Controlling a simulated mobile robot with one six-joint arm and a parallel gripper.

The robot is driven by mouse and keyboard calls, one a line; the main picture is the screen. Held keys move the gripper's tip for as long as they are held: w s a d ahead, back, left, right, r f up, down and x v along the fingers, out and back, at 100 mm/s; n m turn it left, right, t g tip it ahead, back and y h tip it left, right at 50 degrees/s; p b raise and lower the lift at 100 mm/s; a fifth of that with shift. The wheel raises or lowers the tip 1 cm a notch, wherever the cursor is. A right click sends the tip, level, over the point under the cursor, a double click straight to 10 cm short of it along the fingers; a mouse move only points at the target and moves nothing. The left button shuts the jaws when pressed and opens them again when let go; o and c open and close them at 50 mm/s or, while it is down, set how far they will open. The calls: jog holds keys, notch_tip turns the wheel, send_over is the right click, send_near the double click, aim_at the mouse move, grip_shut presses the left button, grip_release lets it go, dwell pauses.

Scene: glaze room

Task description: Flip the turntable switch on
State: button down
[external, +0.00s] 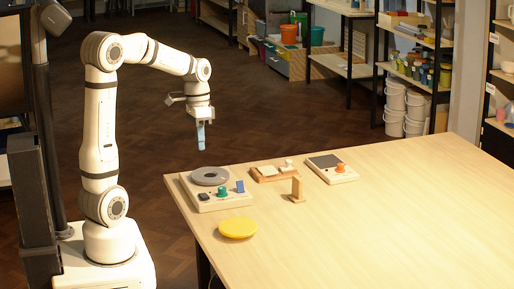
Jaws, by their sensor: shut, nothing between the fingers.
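The turntable unit (232,203) is a pale box at the table's left corner with a round grey disc (210,176) on top. Along its front are a small dark block (204,197), a green knob (222,192) and an upright blue piece (240,186). I cannot tell from this view which of these is the switch, or its position. My gripper (200,148) points down, shut and empty, in the air above and behind the disc, apart from the unit.
A yellow disc (238,228) lies in front of the unit. A small wooden stand (297,190), a wooden tray with pale blocks (273,174) and a pale device with an orange knob (332,170) stand to the right. The table (400,225) is clear at the right and front.

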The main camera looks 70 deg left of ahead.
aim_at(205, 196)
jog(key=shift+d, duration=0.3)
jog(key=f, duration=0.4)
jog(key=d+f+p, duration=0.1)
jog(key=f, duration=0.4)
jog(key=d+f, duration=0.1)
jog(key=f, duration=0.3)
jog(key=shift+f, duration=0.4)
